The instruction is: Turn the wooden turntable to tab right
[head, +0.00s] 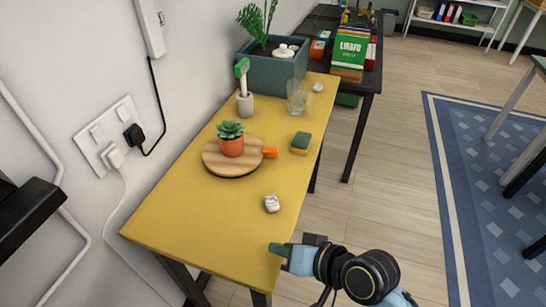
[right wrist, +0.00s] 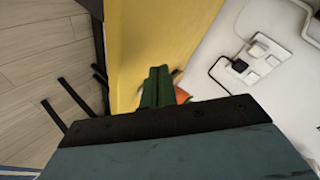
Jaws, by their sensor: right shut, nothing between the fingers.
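The round wooden turntable (head: 213,160) lies on the yellow table (head: 190,215). Its orange tab (head: 270,152) points to the right in the head view. A succulent in a terracotta pot (head: 231,146) stands on the disc. My right gripper (head: 277,248) is at the table's near right edge, in front of the turntable and apart from it. Its green fingers (right wrist: 156,88) are closed together and empty in the right wrist view. An orange patch shows partly hidden behind them there; I cannot tell whether it is tab or pot. My left gripper is not in view.
A crumpled white thing (head: 271,203) lies between my right gripper and the turntable. A green and yellow sponge (head: 301,142) lies right of the tab. A clear glass (head: 299,97), a brush in a cup (head: 245,106) and a planter (head: 270,75) stand behind. The table's front left is clear.

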